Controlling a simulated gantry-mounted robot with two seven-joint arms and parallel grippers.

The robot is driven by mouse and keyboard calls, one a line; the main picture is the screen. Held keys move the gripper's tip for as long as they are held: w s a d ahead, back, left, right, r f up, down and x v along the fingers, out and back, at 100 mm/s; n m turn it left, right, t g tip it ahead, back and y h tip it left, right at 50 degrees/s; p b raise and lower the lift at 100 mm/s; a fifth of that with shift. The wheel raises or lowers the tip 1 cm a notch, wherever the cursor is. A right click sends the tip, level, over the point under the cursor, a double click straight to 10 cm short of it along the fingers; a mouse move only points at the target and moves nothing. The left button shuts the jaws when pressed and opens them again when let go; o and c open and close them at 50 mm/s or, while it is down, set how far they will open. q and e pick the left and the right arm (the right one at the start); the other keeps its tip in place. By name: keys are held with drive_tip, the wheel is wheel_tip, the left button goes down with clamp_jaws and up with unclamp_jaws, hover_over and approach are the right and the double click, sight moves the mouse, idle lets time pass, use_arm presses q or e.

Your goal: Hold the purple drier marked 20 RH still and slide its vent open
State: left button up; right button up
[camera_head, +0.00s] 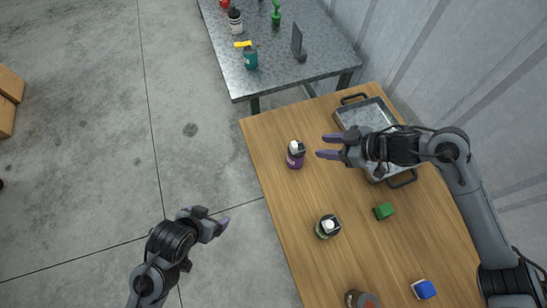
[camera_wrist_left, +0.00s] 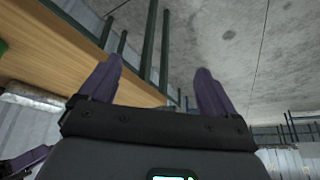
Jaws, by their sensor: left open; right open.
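The purple drier (camera_head: 296,157) stands upright near the far left part of the wooden table, with a white and dark top. Its marking is too small to read. My right gripper (camera_head: 321,146) is open and empty, its fingers pointing left just to the right of the drier and apart from it. My left gripper (camera_head: 218,220) is over the bare floor, left of the table and well away from the drier. In the left wrist view its two purple fingers (camera_wrist_left: 156,82) are spread with nothing between them.
A similar dark green item (camera_head: 327,227) stands mid-table, with a green block (camera_head: 384,211), a blue block (camera_head: 424,289) and a dark can (camera_head: 361,299). A metal tray (camera_head: 403,178) lies partly behind my right arm. A grey table (camera_head: 280,65) behind holds several bottles.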

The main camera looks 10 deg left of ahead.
use_arm(q)
drive_tip(key=w+d+f+m+t+h, duration=0.1)
drive_tip(key=w+d+m+h, duration=0.1)
drive_tip(key=w+d+h, duration=0.1)
drive_tip(key=w+d+f+m+t+h, duration=0.1)
drive_tip(key=w+d+f+m+h, duration=0.1)
drive_tip(key=d, duration=0.4)
drive_tip(key=w+d+f+m+h, duration=0.1)
drive_tip(key=w+d+m+h, duration=0.1)
drive_tip(key=w+d+h, duration=0.2)
drive_tip(key=shift+w+d+f+t, duration=0.1)
drive_tip(key=shift+w+d+t, duration=0.1)
drive_tip(key=shift+w, duration=0.25)
drive_tip(key=shift+w+d+f+t, duration=0.1)
drive_tip(key=shift+w+d+t, duration=0.1)
drive_tip(key=shift+w, duration=0.2)
drive_tip(key=m+h, duration=0.1)
drive_tip(key=m, duration=0.1)
approach(288, 156)
drive_tip(key=shift+w+d+f, duration=0.15)
drive_tip(key=shift+d+f, duration=0.45)
drive_tip(key=shift+d, duration=0.25)
drive_tip(key=shift+t, duration=0.3)
drive_tip(key=x, duration=1.1)
drive_tip(key=shift+w+r, duration=0.2)
drive_tip(key=shift+r, duration=0.15)
drive_tip(key=c, duration=1.1)
drive_tip(key=shift+c, duration=0.2)
